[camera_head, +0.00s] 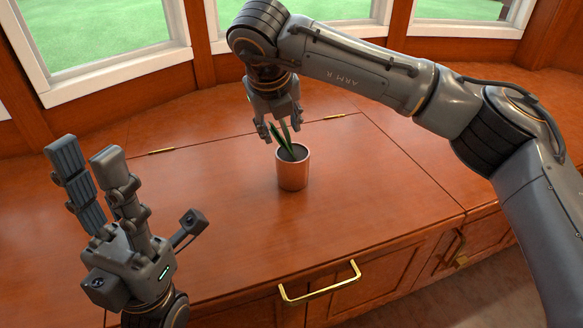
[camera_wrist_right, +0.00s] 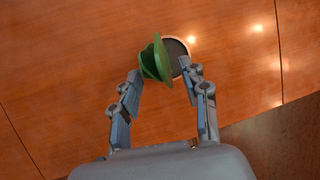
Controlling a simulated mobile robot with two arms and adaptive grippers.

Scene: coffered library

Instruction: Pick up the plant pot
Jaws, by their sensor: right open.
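The plant pot (camera_head: 292,171) is a small copper-pink cylinder with dark soil and green leaves, standing upright on the wooden cabinet top. My right gripper (camera_head: 280,134) is open and points down just above and behind the pot, its fingers near the leaves. In the right wrist view the pot's soil and rim (camera_wrist_right: 178,52) and the leaves (camera_wrist_right: 154,60) show just beyond and between the open fingertips (camera_wrist_right: 165,78). I cannot tell whether a finger touches a leaf. My left gripper (camera_head: 82,162) is open and empty at the left, its fingers pointing up.
The wooden cabinet top (camera_head: 200,230) is clear around the pot. A brass drawer handle (camera_head: 320,286) sticks out at the front edge. White-framed windows (camera_head: 95,40) stand behind the cabinet. Small brass hinges (camera_head: 162,151) lie in the top.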

